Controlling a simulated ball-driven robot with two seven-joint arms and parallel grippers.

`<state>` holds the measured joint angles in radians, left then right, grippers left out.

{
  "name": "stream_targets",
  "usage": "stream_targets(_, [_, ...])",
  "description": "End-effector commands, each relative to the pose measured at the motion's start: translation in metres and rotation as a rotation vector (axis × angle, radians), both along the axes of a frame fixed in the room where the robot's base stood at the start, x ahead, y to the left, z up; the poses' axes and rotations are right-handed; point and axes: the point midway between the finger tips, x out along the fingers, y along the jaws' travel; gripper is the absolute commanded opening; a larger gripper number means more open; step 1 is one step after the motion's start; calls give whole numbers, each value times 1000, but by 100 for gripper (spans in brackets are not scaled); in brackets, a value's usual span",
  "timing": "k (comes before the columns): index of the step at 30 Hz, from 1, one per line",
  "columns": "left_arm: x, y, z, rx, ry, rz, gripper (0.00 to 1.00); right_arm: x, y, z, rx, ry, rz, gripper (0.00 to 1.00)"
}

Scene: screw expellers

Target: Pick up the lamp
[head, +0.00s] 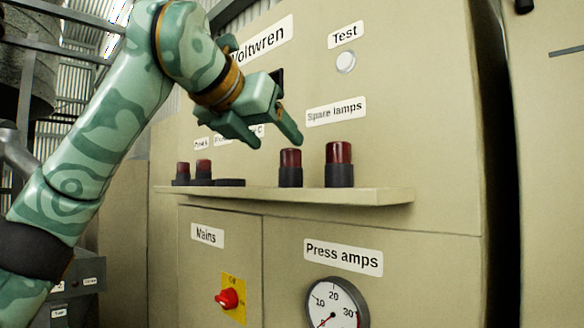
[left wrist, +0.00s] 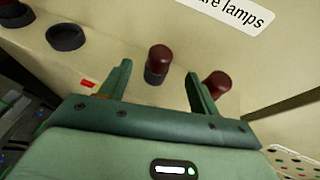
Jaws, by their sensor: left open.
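Two spare lamps stand upright on a narrow shelf (head: 375,196) under the "Spare lamps" label, each with a dark red cap and black base. The left spare lamp (head: 290,167) is just below my left gripper (head: 278,141). The right spare lamp (head: 339,164) is a little apart from it. My left gripper is open and empty. In the left wrist view, the left spare lamp (left wrist: 157,64) shows between the open fingers, beyond their tips. The right spare lamp (left wrist: 217,84) is partly hidden by the right finger. My right gripper is out of view.
Further left on the shelf are two smaller-looking red lamps (head: 203,170) and an empty black ring socket (head: 230,182), which also shows in the left wrist view (left wrist: 66,37). The cabinet face stands close behind. A red mains switch (head: 228,299) and a gauge (head: 333,307) sit below.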

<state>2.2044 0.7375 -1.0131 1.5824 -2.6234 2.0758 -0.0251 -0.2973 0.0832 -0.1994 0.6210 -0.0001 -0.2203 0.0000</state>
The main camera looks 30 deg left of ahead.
Motion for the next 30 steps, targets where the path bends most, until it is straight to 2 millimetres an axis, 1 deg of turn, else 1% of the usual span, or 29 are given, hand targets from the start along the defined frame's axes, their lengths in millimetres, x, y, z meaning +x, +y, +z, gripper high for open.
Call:
stream_targets(5, [13, -1, -4, -1, 1, 0, 62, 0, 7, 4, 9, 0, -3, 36])
stream_targets(9, [36, -2, -10, 0, 4, -2, 62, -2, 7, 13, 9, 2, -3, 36])
stream_targets(13, [52, -3, -17, -1, 1, -1, 62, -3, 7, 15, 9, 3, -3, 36])
stream_targets(16, [56, -3, -19, 0, -1, -1, 62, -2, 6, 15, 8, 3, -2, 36])
stream_targets(21, [56, -3, -20, 0, -1, -1, 62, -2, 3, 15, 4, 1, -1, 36])
stream_targets(22, [56, -3, -20, 0, -1, -1, 57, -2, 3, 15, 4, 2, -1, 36])
stream_targets(23, [56, -3, -20, 0, -1, -1, 48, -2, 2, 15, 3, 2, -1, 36])
stream_targets(24, [56, -3, -20, 0, -1, -1, 37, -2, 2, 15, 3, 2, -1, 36])
stream_targets(27, [56, -3, -20, 0, -1, -1, 13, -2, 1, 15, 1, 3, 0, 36])
stream_targets(30, [56, -3, -20, 0, -1, -1, 13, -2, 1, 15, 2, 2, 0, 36])
